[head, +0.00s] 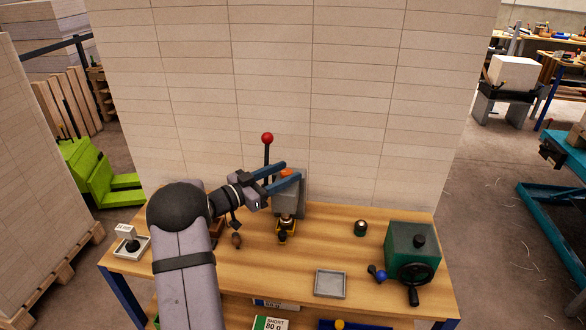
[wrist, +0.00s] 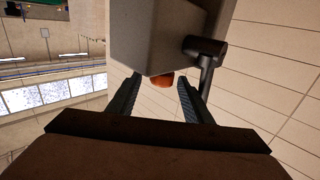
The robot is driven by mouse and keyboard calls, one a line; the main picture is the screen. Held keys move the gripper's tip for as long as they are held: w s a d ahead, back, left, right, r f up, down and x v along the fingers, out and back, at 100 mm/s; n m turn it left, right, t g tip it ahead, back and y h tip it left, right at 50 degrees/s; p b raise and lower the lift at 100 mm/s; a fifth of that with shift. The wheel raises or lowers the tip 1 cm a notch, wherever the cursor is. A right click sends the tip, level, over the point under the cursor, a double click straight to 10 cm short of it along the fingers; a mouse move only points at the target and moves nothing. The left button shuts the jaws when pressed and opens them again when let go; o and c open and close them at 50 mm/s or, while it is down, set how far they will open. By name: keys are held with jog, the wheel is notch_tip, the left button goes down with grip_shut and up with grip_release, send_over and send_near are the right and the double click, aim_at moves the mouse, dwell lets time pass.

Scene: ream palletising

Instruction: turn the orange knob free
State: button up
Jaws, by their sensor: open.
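The orange knob (head: 286,173) sits on top of a grey machine head (head: 289,196) standing on the wooden bench. In the wrist view the orange knob (wrist: 162,82) shows partly, below the edge of the grey head (wrist: 150,38). My gripper (head: 292,170) is at knob height with its two blue fingers apart. In the wrist view my gripper (wrist: 160,79) has the knob in the gap between its fingertips, with space visible on both sides. Whether the tips reach fully past the knob is hard to tell.
A red-balled lever (head: 267,138) rises close behind the fingers. The wooden bench (head: 320,250) also holds a grey tray (head: 330,284), a green box with a crank (head: 405,243) and a small dark knob (head: 361,228). A tall wall of stacked reams (head: 340,110) stands right behind.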

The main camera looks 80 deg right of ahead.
jog(key=shift+v, duration=1.35)
jog(key=shift+w, duration=0.1)
